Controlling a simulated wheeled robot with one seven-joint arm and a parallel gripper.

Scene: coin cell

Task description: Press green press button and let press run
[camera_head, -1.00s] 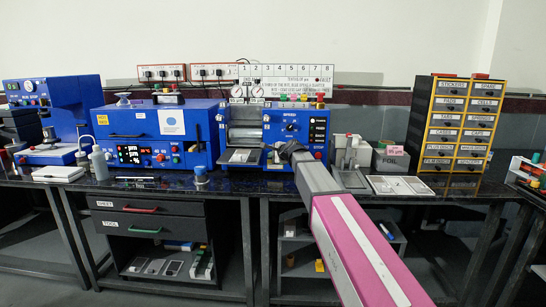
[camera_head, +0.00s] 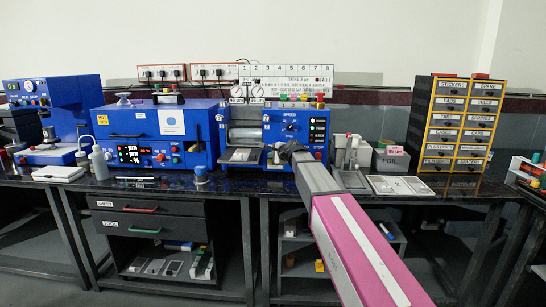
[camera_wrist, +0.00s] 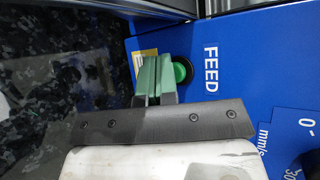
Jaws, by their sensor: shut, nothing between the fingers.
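A round green button (camera_wrist: 182,71) in a dark ring sits on a blue machine panel in the wrist view, beside the printed word FEED. My gripper (camera_wrist: 155,58) is shut and empty, its two green fingers side by side. The fingertips are right next to the button and overlap its left edge in the picture; I cannot tell whether they touch it. In the head view, my gripper (camera_head: 284,150) is at the front of the blue roller machine (camera_head: 283,121), and it hides the button there.
A blue oven-like machine (camera_head: 147,118) stands to the left, with a blue-capped jar (camera_head: 201,176) in front. A grey FOIL box (camera_head: 392,160) and a flat tray (camera_head: 399,186) lie to the right. A yellow-framed drawer cabinet (camera_head: 459,124) stands farther right.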

